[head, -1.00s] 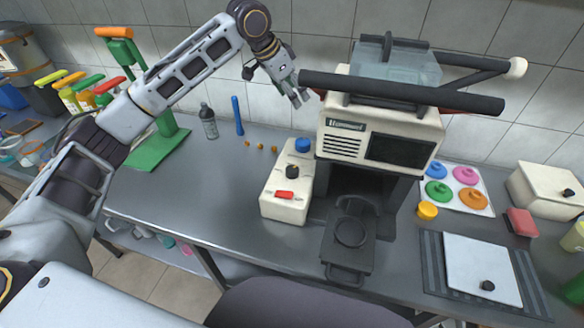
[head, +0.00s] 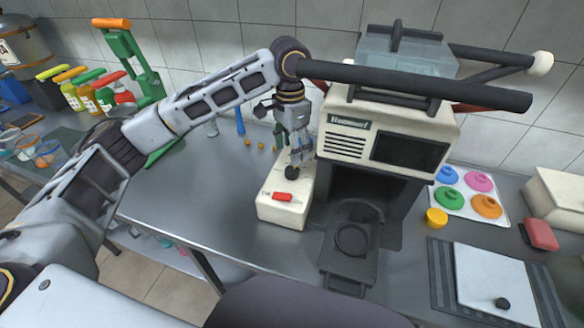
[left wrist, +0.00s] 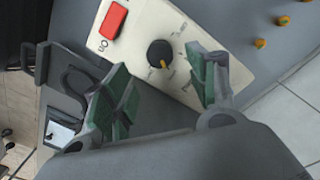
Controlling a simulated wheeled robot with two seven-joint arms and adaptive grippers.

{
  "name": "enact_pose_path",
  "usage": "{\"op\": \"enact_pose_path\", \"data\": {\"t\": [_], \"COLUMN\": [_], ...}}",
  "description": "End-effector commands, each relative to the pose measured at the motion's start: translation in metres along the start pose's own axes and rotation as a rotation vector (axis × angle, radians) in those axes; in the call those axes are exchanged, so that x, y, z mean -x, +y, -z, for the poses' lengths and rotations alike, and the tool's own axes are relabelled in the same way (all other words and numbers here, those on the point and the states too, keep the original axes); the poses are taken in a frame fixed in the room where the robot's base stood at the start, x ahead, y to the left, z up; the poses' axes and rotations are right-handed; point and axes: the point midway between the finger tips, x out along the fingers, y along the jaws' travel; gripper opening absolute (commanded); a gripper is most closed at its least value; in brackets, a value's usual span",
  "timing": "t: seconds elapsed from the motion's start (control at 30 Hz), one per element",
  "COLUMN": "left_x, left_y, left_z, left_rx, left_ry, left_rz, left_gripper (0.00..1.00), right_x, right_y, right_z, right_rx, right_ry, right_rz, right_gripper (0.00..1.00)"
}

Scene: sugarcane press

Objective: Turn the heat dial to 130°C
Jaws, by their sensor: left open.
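The heat dial (head: 291,172) is a small black knob on the cream control box (head: 283,212), left of the press. In the left wrist view the dial (left wrist: 160,54) is a round black knob with a yellow pointer mark aimed toward the picture's bottom. The printed labels around it are too small to read surely. My left gripper (head: 298,158) is open and points down just above and behind the dial. In the left wrist view its green-padded fingers (left wrist: 165,92) are apart, with the dial seen between and beyond them, untouched. My right gripper is out of view.
A red switch (head: 282,197) sits in front of the dial on the box.

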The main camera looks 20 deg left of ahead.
Motion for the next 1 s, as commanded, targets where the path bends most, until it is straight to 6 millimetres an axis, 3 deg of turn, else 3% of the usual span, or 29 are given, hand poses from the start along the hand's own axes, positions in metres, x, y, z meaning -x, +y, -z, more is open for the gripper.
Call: {"op": "enact_pose_path", "data": {"t": [0.27, 0.8, 1.0], "left_x": [-0.013, -0.069, -0.075], "left_y": [0.000, 0.000, 0.000], "left_z": [0.000, -0.001, 0.000], "left_rx": [0.000, 0.000, -0.001], "left_ry": [-0.001, -0.001, 0.002], "left_rz": [0.000, 0.000, 0.000], "left_gripper": [0.58, 0.58, 0.58], "right_x": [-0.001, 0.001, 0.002], "right_y": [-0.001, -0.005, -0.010], "right_z": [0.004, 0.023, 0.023], "right_rx": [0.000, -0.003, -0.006], "right_ry": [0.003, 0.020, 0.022], "right_rz": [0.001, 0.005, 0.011], "right_gripper": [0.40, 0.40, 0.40]}}
